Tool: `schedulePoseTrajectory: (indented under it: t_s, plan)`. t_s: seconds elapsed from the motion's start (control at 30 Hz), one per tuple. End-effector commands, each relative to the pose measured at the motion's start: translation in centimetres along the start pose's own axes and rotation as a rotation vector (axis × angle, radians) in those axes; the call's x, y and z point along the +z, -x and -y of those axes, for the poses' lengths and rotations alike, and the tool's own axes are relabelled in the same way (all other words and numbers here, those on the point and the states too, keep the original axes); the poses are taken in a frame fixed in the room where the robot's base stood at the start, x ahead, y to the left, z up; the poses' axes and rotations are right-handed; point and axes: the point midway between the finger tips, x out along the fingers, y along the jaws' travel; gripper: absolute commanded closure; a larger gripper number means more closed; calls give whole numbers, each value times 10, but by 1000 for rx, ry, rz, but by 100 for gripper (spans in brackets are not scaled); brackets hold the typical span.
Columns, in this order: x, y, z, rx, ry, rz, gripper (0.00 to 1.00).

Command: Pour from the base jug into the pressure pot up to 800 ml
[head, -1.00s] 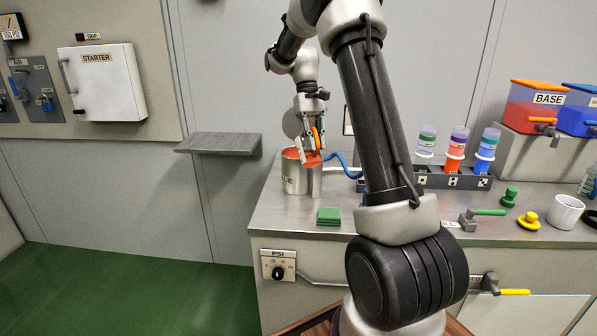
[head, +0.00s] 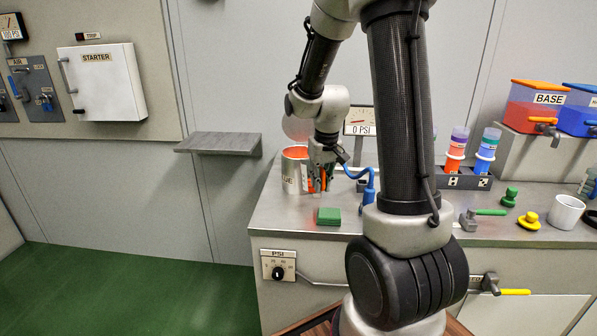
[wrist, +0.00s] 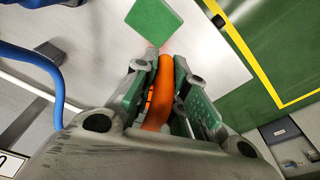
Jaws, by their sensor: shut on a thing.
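The pressure pot (head: 288,176) is a steel cylinder at the bench's left end in the head view. Its open top shows orange inside, and a round grey lid stands up behind it. My gripper (head: 320,182) is at the pot's right side, fingers pointing down. It is shut on an orange curved handle, which shows between the fingers in the wrist view (wrist: 160,85); I take this as the base jug's handle. The jug's body is mostly hidden by my gripper, so its tilt and fill cannot be told. The pot's level reading is too small to read.
A green block (head: 328,216) lies in front of the pot. A blue hose (head: 369,190) runs beside my gripper. A gauge reading 0 PSI (head: 359,128) stands behind. A rack with coloured tubes (head: 462,177) and the BASE tank (head: 536,108) are to the right.

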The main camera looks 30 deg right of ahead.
Motion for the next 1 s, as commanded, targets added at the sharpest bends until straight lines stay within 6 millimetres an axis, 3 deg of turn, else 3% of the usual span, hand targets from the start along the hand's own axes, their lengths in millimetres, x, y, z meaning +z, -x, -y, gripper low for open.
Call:
schedulePoseTrajectory:
  t_s: [0.37,0.8,1.0]
  plan:
    - [-1,1,0,0,0,-1,100]
    - [-9,52,0,0,0,-2,100]
    - [-10,60,0,0,0,0,100]
